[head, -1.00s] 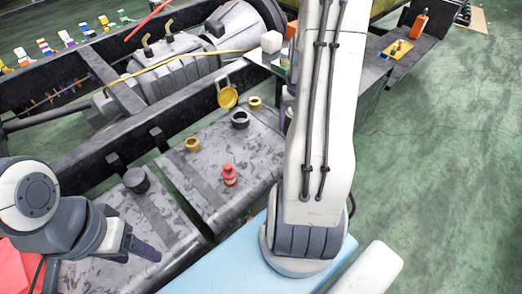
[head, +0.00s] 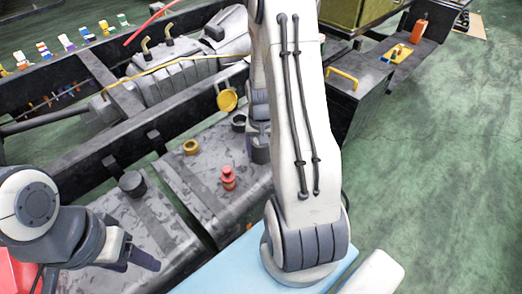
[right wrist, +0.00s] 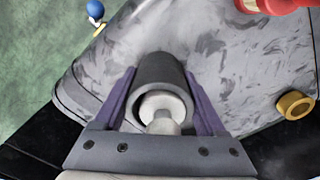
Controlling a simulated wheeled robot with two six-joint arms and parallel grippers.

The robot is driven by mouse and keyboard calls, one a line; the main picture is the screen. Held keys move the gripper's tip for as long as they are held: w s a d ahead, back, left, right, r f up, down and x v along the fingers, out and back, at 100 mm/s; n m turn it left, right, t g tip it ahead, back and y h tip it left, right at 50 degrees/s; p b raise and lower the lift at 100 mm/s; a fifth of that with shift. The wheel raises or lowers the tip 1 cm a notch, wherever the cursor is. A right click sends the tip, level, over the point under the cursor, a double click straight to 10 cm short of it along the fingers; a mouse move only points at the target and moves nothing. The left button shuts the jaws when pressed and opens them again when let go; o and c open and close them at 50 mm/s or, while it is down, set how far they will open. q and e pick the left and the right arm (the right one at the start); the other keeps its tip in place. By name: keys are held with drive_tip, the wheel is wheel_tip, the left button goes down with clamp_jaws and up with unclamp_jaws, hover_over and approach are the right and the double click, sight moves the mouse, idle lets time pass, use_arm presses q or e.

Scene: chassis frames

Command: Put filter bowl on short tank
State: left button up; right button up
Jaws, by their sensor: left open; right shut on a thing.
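The filter bowl (right wrist: 160,70), a dark grey open cylinder with a pale stem at its near end, is between the purple fingers of my right gripper (right wrist: 160,82), which is shut on it. It also shows in the head view (head: 260,151), beside my right arm, over or at the right part of a grey mottled tank (head: 200,170). I cannot tell whether it touches the tank. That tank surface (right wrist: 230,75) lies below it in the right wrist view. A second mottled tank (head: 150,222) stands left. I cannot tell which is the short one. My left gripper (head: 135,254) is open and empty at lower left.
A red bottle (head: 228,179), a brass ring (head: 191,147) and a dark ring (head: 238,122) are on the right-hand tank. A black cap (head: 132,183) sits on the left tank. A yellow cup (head: 227,100) is by the dark frame rail. Green floor is clear at right.

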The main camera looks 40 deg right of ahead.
drive_tip(key=shift+f, duration=0.1)
drive_tip(key=o, duration=1.5)
